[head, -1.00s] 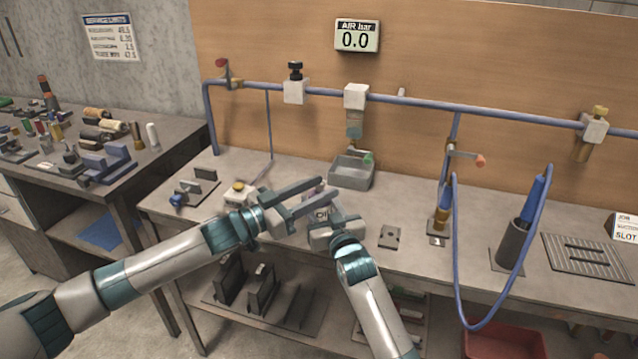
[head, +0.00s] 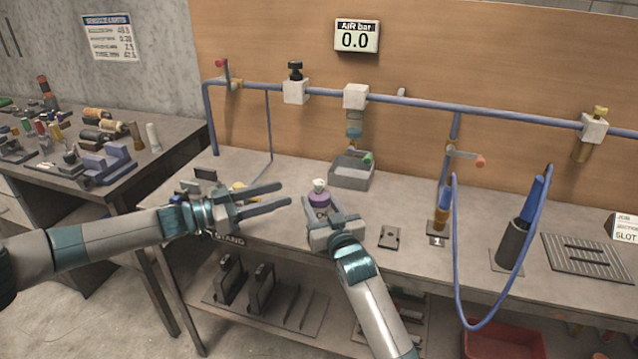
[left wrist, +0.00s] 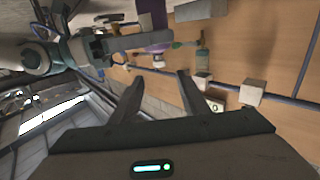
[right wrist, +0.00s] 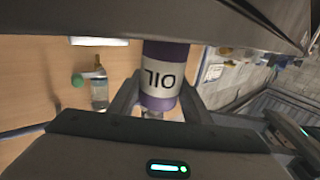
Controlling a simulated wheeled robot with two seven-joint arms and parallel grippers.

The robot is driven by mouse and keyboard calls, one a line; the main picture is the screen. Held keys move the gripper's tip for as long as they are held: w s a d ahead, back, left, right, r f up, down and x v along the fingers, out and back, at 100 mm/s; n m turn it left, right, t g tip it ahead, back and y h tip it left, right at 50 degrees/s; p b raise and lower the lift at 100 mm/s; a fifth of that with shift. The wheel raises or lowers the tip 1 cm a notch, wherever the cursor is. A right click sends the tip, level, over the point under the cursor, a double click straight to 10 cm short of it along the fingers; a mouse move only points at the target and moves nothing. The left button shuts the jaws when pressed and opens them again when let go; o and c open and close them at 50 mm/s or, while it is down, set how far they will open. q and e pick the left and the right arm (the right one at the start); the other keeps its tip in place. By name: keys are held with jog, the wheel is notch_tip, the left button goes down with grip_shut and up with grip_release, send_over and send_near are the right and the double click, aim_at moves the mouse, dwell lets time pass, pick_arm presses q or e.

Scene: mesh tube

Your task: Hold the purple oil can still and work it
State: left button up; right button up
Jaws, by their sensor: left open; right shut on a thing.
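The purple oil can (head: 319,199) is upright at the bench's front middle, with a white top. In the right wrist view its white band with the word OIL (right wrist: 163,76) sits between purple bands. My right gripper (head: 326,212) is shut on the can's body from the front, a finger on each side. My left gripper (head: 284,194) is open and empty, left of the can and apart from it. In the left wrist view the can (left wrist: 155,40) shows partly beyond my open left fingers (left wrist: 160,84). The can's base is hidden in the head view.
A grey open bin (head: 351,174) stands behind the can. A small dark plate (head: 389,238) lies to its right. A blue air pipe (head: 430,105) with valves runs along the back board. A blue hose (head: 456,270) hangs over the front edge. The gauge (head: 357,36) reads 0.0.

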aim_at(319, 181)
pick_arm(q)
jog(key=shift+d, duration=0.1)
jog(key=x, duration=1.2)
grip_shut()
